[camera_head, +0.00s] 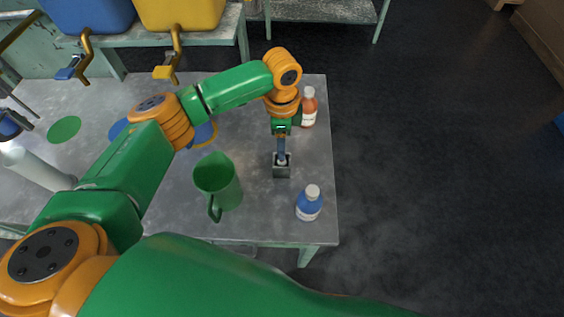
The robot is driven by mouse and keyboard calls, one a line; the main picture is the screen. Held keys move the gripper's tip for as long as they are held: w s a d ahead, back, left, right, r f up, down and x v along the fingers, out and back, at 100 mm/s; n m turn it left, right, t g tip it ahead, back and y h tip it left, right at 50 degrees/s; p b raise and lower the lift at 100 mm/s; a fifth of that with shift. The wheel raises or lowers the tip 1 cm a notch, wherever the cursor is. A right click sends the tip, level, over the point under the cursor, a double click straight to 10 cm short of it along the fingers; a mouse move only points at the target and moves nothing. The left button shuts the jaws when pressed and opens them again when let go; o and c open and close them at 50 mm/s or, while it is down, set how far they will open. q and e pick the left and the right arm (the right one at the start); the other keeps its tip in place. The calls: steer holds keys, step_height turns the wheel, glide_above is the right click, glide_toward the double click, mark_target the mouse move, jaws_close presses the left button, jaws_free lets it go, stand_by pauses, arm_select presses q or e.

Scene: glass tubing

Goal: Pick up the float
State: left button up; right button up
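My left gripper (281,133) points down at the right part of the grey table, over a small square metal holder (282,172). A slim blue and pale piece (282,157), which may be the float, stands upright between the gripper and the holder, its lower end at the holder's opening. It is too small to tell whether the fingers are closed on it. My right gripper is not in view.
A green jug (218,184) stands left of the holder. A blue bottle (309,203) is in front right, and an orange bottle (309,106) is behind right. The grey table (254,215) ends just right of the bottles. Blue (88,14) and yellow (180,13) tanks with taps stand behind.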

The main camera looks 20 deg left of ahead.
arm_select(q)
steer(key=shift+s, duration=0.15)
jaws_close()
stand_by(1.0)
